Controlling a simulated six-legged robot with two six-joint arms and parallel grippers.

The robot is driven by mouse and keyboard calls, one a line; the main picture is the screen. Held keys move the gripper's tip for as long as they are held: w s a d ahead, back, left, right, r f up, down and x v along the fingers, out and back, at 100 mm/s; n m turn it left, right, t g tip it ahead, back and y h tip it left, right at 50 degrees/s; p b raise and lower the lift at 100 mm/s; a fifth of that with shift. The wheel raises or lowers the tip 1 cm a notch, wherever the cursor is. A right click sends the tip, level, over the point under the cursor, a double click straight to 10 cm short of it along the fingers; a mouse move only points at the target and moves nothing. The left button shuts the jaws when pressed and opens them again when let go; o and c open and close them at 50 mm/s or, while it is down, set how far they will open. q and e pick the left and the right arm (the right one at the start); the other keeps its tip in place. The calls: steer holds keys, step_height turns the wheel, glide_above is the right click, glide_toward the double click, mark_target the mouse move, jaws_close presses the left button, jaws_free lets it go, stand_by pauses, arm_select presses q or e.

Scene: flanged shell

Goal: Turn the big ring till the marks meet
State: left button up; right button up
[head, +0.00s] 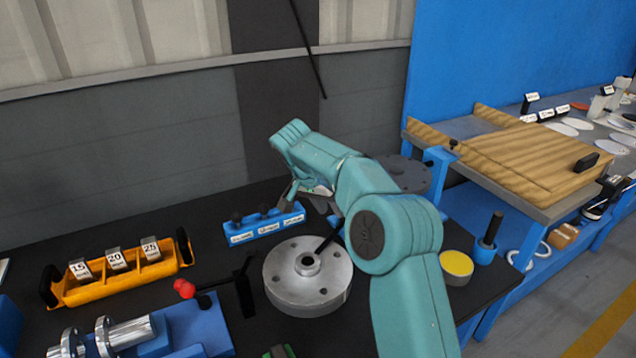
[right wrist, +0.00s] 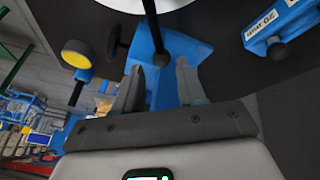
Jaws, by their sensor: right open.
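A silver flanged disc (head: 308,300) with bolt holes and a raised hub lies on the dark bench, left of my right arm in the head view. A black rod slants from beside its hub toward my arm. A dark grey disc (head: 408,170) with holes is partly hidden behind my arm. I cannot tell which is the big ring, and no marks are readable. My right gripper (right wrist: 158,85) is open in the right wrist view. A black rod with a ball end (right wrist: 158,58) shows between its fingers, and I cannot tell if they touch. My left gripper is out of view.
An orange holder (head: 125,280) with numbered slots and a blue block (head: 265,226) with labels stand left. A red-knobbed lever (head: 186,289) is nearer. A yellow round pad (head: 456,264) and a blue cup (head: 485,250) are right of my arm. A wooden board (head: 530,155) lies behind.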

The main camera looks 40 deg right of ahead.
steer(key=s+p+v, duration=0.1)
steer(key=p+v, duration=0.1)
steer(key=v, duration=0.8)
steer(key=shift+w+r, duration=0.2)
steer(key=shift+w, duration=0.25)
